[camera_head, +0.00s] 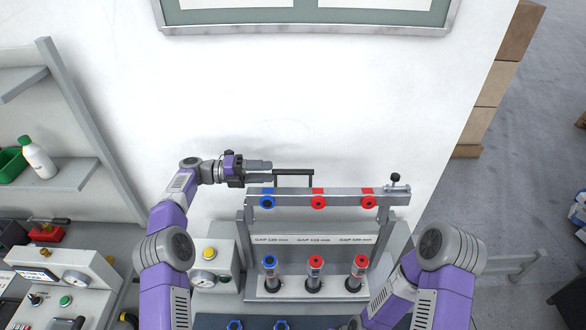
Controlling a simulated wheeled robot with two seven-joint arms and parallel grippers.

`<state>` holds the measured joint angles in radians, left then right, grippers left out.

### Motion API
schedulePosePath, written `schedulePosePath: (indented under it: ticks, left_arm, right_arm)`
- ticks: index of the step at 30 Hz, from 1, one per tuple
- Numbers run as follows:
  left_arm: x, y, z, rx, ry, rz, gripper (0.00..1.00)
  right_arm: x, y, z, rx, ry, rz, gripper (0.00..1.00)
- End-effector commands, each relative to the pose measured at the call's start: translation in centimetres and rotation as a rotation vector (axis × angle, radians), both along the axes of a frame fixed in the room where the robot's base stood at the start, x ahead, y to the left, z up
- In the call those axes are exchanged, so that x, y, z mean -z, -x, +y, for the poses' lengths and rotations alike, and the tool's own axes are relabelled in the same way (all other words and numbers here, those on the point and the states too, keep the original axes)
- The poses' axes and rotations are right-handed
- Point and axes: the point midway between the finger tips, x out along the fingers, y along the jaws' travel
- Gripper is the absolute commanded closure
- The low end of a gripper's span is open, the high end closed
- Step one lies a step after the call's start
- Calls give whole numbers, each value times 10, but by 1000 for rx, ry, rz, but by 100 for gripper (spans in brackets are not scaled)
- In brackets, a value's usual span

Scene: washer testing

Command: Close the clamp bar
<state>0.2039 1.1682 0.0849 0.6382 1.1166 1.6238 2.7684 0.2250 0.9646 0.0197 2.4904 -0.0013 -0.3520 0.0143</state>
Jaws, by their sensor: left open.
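The clamp bar (340,199) is a long grey bar, raised above the test stand (311,266) and level, with one blue and two red ring fittings along its front. A black handle (294,172) stands up from its left part. A dark knob (395,177) sits at its right end. My left gripper (268,166) is open, at the left end of the handle; whether it touches the handle I cannot tell. Three upright hose ends, one blue (269,263) and two red (316,263), stand below the bar. My right gripper is out of view; its arm bends down at the lower right.
A panel with a yellow button (209,253) and a gauge stands left of the stand. A control box (62,282) and shelves (62,178) with a white bottle (38,157) are at the left.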

Motion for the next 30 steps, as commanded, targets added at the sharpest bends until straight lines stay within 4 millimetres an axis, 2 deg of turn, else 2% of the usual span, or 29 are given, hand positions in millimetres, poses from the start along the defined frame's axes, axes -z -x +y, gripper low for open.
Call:
schedulePosePath:
  ticks: [15, 26, 30]
  left_arm:
    - [0, 1, -69, 8, -1, 15, 56]
    - [1, 1, -76, 6, -1, 14, 56]
    - [1, 1, -76, 6, -1, 14, 74]
  right_arm:
    - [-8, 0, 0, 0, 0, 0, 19]
    - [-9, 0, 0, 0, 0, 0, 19]
    - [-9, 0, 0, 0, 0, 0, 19]
